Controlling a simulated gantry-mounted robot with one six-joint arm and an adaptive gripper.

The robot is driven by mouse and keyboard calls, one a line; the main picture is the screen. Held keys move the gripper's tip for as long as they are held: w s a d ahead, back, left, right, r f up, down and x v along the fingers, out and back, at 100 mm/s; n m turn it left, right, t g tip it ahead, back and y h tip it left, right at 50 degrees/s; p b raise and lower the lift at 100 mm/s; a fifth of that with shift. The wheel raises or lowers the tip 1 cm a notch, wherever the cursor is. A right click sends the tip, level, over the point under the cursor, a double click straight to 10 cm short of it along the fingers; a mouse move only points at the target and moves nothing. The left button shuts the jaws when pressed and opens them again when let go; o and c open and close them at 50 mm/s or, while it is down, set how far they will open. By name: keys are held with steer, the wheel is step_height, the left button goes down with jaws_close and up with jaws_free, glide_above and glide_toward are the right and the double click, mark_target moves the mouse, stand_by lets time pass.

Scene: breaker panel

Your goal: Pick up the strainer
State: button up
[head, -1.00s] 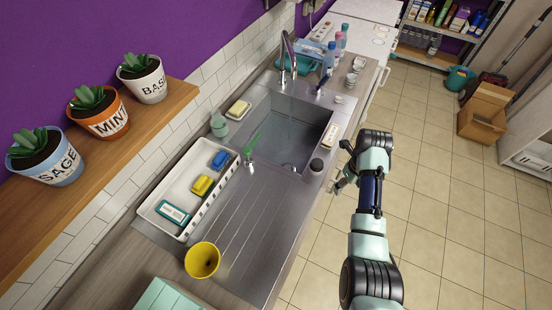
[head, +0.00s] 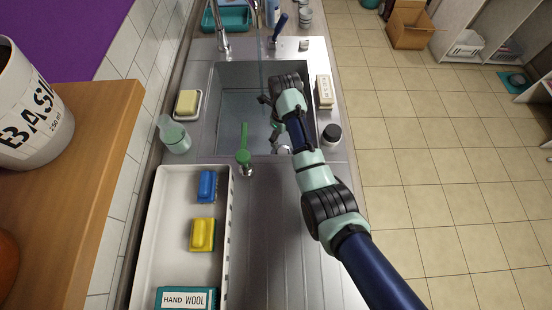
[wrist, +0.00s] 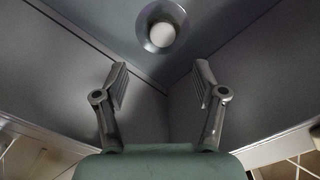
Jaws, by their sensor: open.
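A round metal strainer (wrist: 160,27) with a pale centre lies on the sink floor, at the top middle of the wrist view. In the head view a small silvery round part beside my arm may be the same strainer, but my arm partly hides it. My gripper (wrist: 161,74) is open and empty, its two fingers apart below the strainer in the wrist view and not touching it. In the head view my gripper is over the sink basin (head: 232,85), with its fingers partly hidden.
A green brush (head: 244,145) stands at the basin's front edge. A dark-lidded jar (head: 331,134) and a labelled bar (head: 324,92) sit on the right rim. A white tray (head: 145,235) holds sponges. The tap (head: 222,35) is at the back.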

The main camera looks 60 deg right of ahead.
mark_target(283, 152)
step_height(283, 152, down, 3)
steer(key=shift+f+b, duration=0.2)
steer(key=shift+b, duration=0.45)
steer(key=shift+r, duration=0.15)
step_height(283, 152, down, 8)
steer(key=shift+s+d+r+b, duration=0.1)
steer(key=shift+d+b, duration=0.05)
steer(key=shift+b, duration=1.1)
steer(key=c, duration=1.2)
steer(key=shift+r, duration=0.15)
